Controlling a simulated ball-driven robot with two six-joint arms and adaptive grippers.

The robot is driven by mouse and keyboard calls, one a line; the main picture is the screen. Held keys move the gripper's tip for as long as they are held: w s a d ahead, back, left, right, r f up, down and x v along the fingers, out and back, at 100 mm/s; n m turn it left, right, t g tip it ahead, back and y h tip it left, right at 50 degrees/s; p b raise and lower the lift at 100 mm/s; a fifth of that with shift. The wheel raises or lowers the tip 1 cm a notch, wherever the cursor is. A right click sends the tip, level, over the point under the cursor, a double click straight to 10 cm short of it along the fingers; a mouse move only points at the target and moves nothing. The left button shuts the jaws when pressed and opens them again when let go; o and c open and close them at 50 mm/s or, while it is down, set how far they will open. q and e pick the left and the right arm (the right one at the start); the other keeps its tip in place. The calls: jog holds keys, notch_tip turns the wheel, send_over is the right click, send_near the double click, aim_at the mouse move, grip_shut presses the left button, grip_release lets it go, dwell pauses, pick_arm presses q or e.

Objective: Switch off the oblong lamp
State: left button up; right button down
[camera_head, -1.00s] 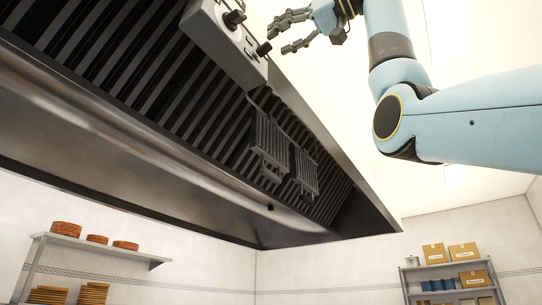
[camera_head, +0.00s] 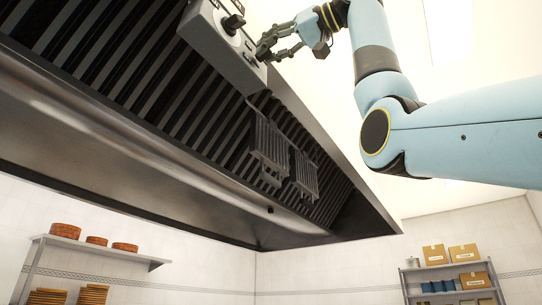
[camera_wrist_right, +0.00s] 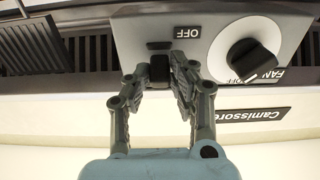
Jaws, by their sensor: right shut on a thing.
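A grey control box (camera_head: 212,48) is on the edge of the slatted hood in the head view. It also shows in the right wrist view (camera_wrist_right: 215,65), with an upside-down "OFF" label (camera_wrist_right: 187,32) above a small dark slot. My right gripper (camera_head: 266,47) is at the box's right end. In the right wrist view my gripper (camera_wrist_right: 160,78) is shut on a small black switch knob (camera_wrist_right: 160,68), with one finger on each side. The fingers hide part of the knob. My left gripper is out of view. I cannot identify the oblong lamp for certain.
A round black fan knob (camera_wrist_right: 251,60) on a white dial sits beside the switch, close to my right finger. The slatted hood (camera_head: 110,160) fills the left and middle. Shelves with orange dishes (camera_head: 66,231) and boxes (camera_head: 463,253) stand far below.

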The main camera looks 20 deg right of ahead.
jog(key=shift+f+t+y+b, duration=0.3)
jog(key=shift+f+b, duration=0.05)
jog(key=shift+b, duration=0.5)
jog(key=f+t+y+b, duration=0.1)
jog(key=t+y+b, duration=0.1)
jog(key=b, duration=0.3)
jog(key=shift+f+t+b, duration=0.3)
jog(key=shift+w+a+f+t+y+b, duration=0.1)
jog(key=shift+f+t+y+b, duration=0.05)
jog(key=shift+t+y+b, duration=0.4)
jog(key=shift+w+f+t+y+b, duration=0.1)
jog(key=shift+t+y+b, duration=0.25)
jog(key=shift+t+b, duration=0.4)
jog(key=c, duration=1.2)
grip_release()
jog(key=shift+o, duration=0.2)
jog(key=shift+s, duration=0.15)
